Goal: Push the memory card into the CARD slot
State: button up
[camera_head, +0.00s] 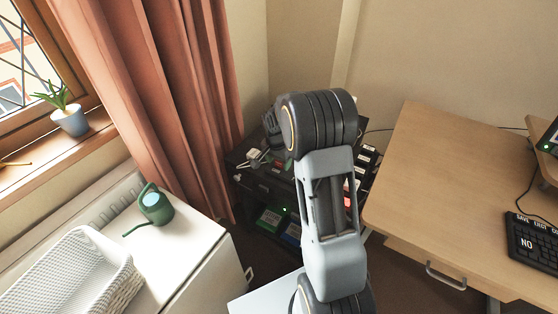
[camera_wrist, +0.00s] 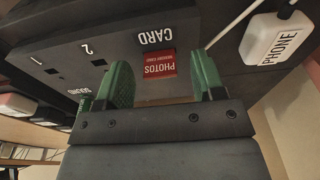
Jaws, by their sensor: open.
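The red memory card (camera_wrist: 160,64), marked PHOTOS, shows in the wrist view right beside the CARD label (camera_wrist: 156,36) on a dark panel (camera_wrist: 130,20). I cannot tell how deep it sits in the slot, whose opening is not visible. My gripper (camera_wrist: 164,70) is open, with one green finger on each side of the card and gaps between them. In the head view my arm hides the fingers and the card; the dark unit (camera_head: 262,183) stands behind my arm.
In the wrist view a white PHONE plug (camera_wrist: 276,40) with a cable is close to the right finger. Slots 1 and 2 are at the left. In the head view a wooden desk (camera_head: 440,165) is at the right and a white cabinet (camera_head: 185,245) with a watering can (camera_head: 155,205) at the left.

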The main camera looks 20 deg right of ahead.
notch_tip(320, 180, up, 14)
jog(key=a+p, duration=0.1)
jog(key=p, duration=0.1)
jog(key=s+a+r+n+t+p, duration=0.1)
jog(key=s+a+r+n+p, duration=0.2)
jog(key=s, duration=0.4)
jog(key=s+a+r+n+t+p, duration=0.1)
jog(key=s+a+r+n+p, duration=0.2)
jog(key=s+r, duration=0.4)
jog(key=s+a+r+n+y+p, duration=0.1)
jog(key=s+a+r+n+p, duration=0.2)
jog(key=s+r+n+p, duration=0.2)
jog(key=s+r+p, duration=0.1)
jog(key=s+p, duration=0.1)
jog(key=shift+s+a+n+t, duration=0.3)
jog(key=shift+t, duration=0.1)
jog(key=shift+c, duration=0.3)
